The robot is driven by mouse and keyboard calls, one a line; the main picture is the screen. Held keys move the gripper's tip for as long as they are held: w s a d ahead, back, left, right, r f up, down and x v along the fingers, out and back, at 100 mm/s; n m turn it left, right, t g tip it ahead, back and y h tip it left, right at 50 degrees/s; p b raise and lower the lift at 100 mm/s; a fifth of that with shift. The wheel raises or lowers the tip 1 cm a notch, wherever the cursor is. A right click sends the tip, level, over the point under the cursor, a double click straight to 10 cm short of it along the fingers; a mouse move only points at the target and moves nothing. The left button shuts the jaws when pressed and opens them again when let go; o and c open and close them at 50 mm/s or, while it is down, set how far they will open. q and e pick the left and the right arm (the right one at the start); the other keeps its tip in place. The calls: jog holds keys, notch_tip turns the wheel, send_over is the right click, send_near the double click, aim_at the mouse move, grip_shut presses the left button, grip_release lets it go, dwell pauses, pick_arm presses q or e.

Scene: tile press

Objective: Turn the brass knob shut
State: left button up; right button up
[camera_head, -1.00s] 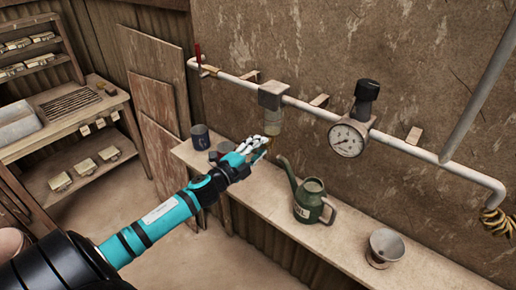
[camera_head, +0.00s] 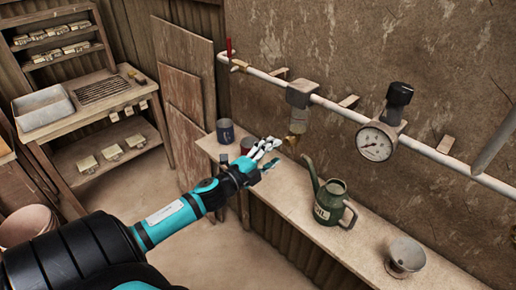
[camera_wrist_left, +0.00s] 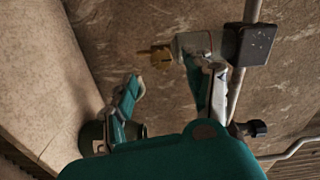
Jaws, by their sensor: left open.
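The brass knob (camera_head: 291,140) is at the bottom of the bowl under a grey filter head (camera_head: 299,93) on the wall pipe. In the left wrist view the brass knob (camera_wrist_left: 156,57) sticks out leftward from the bowl, beyond and between my fingertips. My left gripper (camera_head: 270,152) is open and empty, a little left of and below the knob in the head view, apart from it. In the left wrist view its two fingers (camera_wrist_left: 178,80) are spread, and the right finger overlaps part of the bowl. My right gripper is not in view.
A shelf (camera_head: 350,240) runs below the pipe. A gauge (camera_head: 375,143) and red lever (camera_head: 228,47) are on the pipe.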

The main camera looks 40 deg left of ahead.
pick_arm(q)
jog(key=s, duration=0.7)
jog(key=shift+a, duration=0.3)
jog(key=shift+s, duration=0.1)
